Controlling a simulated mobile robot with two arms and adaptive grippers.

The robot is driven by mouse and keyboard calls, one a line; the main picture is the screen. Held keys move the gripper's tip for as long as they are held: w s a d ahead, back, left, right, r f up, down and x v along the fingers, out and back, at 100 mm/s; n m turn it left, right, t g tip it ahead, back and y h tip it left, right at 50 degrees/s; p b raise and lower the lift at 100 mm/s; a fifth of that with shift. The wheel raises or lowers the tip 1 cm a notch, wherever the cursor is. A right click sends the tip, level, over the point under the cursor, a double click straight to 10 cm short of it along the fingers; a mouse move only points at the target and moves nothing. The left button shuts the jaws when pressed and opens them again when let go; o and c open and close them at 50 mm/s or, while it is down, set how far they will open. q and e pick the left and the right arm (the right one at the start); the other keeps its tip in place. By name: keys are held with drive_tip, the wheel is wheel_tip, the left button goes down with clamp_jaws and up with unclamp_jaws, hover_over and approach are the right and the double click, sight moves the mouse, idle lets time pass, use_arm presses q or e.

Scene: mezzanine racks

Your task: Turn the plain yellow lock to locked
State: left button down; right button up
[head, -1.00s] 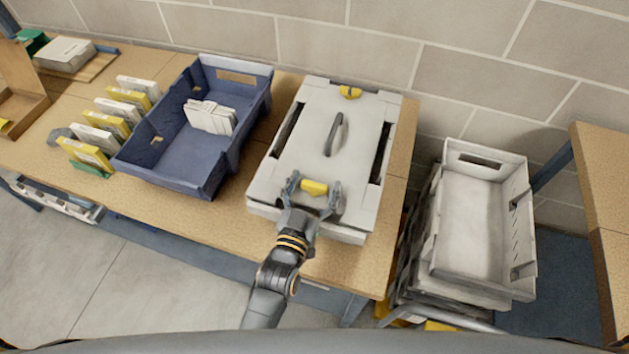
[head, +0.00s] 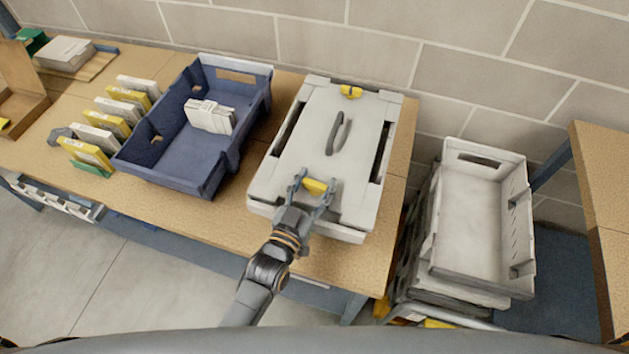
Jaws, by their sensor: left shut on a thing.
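A light grey lidded box (head: 350,110) stands on the wooden bench, with a dark handle (head: 338,133) in the middle of its lid. A plain yellow lock (head: 315,186) sits at the lid's near edge, lying roughly crosswise. My left gripper (head: 314,184) has its two fingers on either side of this lock and is shut on it. A second yellow lock (head: 350,91), with a dark mark on it, sits at the lid's far edge. My right gripper is not in view.
A blue crate (head: 180,165) holding white boxes stands left of the grey box. Several yellow and white cartons (head: 105,125) stand further left. Stacked grey crates (head: 475,225) stand to the right of the bench. Bare bench top lies in front of the grey box.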

use_arm(q)
drive_tip(key=shift+a+m+g+h+b, duration=0.1)
drive_tip(key=shift+m+g+h+b, duration=0.2)
drive_tip(key=shift+m+g+h, duration=1.3)
drive_tip(key=shift+h, duration=0.6)
drive_tip(key=shift+c, duration=2.2)
unclamp_jaws()
drive_tip(key=v, duration=1.2)
drive_tip(key=shift+f, duration=0.15)
drive_tip(key=shift+s, duration=0.1)
